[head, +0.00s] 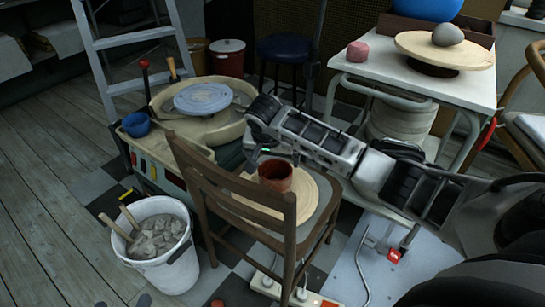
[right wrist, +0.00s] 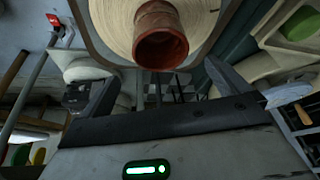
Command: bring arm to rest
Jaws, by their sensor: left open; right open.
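A reddish-brown clay pot (head: 275,176) stands upright on a round pale board (head: 305,200) on the seat of a brown wooden chair (head: 239,187). My right arm reaches in from the right, and my right gripper (head: 268,158) is just behind and above the pot, partly hidden under its own wrist. In the right wrist view, the right gripper (right wrist: 165,85) has its fingers spread wide with nothing between them. The pot (right wrist: 161,38) shows there at the top, beyond the fingers and apart from them. My left gripper is not clearly visible.
A white bucket (head: 160,262) of grey clay is at the left front. A white table (head: 400,75) holds a bat with a grey lump (head: 447,35). Wooden floor at left is clear.

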